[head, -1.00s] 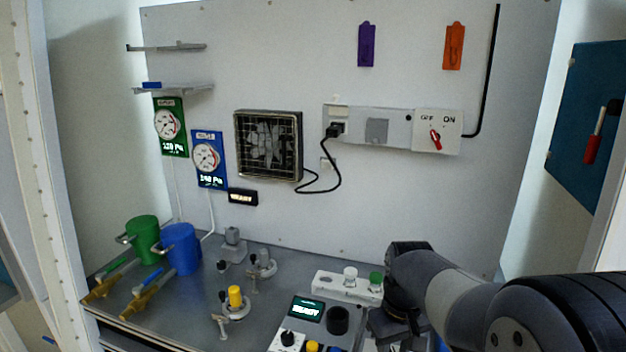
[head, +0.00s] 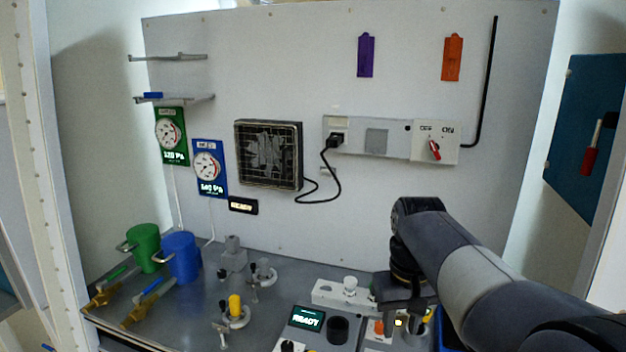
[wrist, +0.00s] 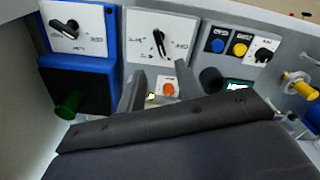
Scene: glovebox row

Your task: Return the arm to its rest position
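My arm enters from the lower right in the head view. My gripper (head: 400,308) points down over the right part of the bench, beside the white block with a white knob (head: 350,285). In the wrist view my gripper (wrist: 160,72) shows two grey fingers spread apart. An orange button (wrist: 168,89) is seen between and beyond them. No object shows between the fingers. The fingertips are partly hidden in the head view.
Below the gripper are a console with a lit READY screen (head: 307,318) and knob panels (wrist: 157,40). A green cup (head: 144,246) and a blue cup (head: 181,257) stand left. A switch box (head: 436,142) is on the back wall. Space above the bench is open.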

